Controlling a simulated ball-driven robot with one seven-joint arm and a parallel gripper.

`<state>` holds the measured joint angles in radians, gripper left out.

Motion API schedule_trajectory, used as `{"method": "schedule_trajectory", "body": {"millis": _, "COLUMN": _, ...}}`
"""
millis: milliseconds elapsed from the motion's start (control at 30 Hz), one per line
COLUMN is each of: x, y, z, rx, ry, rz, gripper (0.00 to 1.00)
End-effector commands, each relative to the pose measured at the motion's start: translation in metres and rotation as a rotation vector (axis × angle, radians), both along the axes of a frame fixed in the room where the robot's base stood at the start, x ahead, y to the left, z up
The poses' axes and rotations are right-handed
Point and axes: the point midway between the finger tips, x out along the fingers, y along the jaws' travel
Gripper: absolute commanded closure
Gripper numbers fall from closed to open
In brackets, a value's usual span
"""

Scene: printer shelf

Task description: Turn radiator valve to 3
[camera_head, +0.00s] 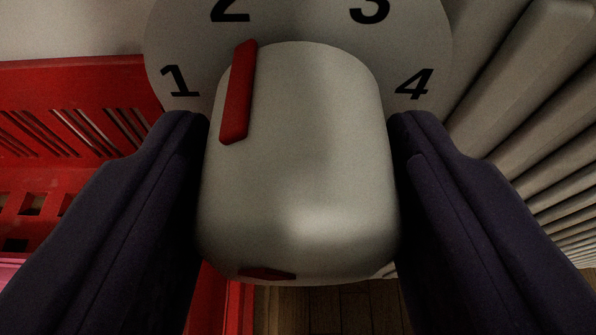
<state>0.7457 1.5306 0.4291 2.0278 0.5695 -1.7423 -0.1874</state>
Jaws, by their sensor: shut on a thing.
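The radiator valve knob (305,165) is a pale rounded cylinder in the middle of the head camera view. A red pointer (238,92) on its side points up toward the gap between 1 and 2, closer to 2. A second small red mark (267,273) shows at the knob's near end. Behind the knob, a round pale dial plate (300,25) carries the numbers 1, 2, 3 and 4; the tops of 2 and 3 are cut off. My gripper (302,150) is shut on the knob, with one dark finger on its left side and one on its right.
A red slotted plastic crate (75,110) is close on the left. Pale radiator fins (530,75) fill the right side. A wooden floor (330,310) shows below the knob. A plain light wall (70,25) is at the upper left.

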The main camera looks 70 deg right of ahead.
Motion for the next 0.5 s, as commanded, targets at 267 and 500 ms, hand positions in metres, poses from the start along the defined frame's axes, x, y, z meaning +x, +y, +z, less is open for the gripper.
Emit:
{"method": "schedule_trajectory", "body": {"millis": 267, "x": -0.0012, "y": 0.0003, "z": 0.0018, "rx": 0.073, "ry": -0.171, "rz": 0.003, "gripper": 0.76}}
{"method": "schedule_trajectory", "body": {"millis": 500, "x": -0.0019, "y": 0.0002, "z": 0.0007, "rx": 0.16, "ry": -0.381, "rz": 0.003, "gripper": 0.76}}
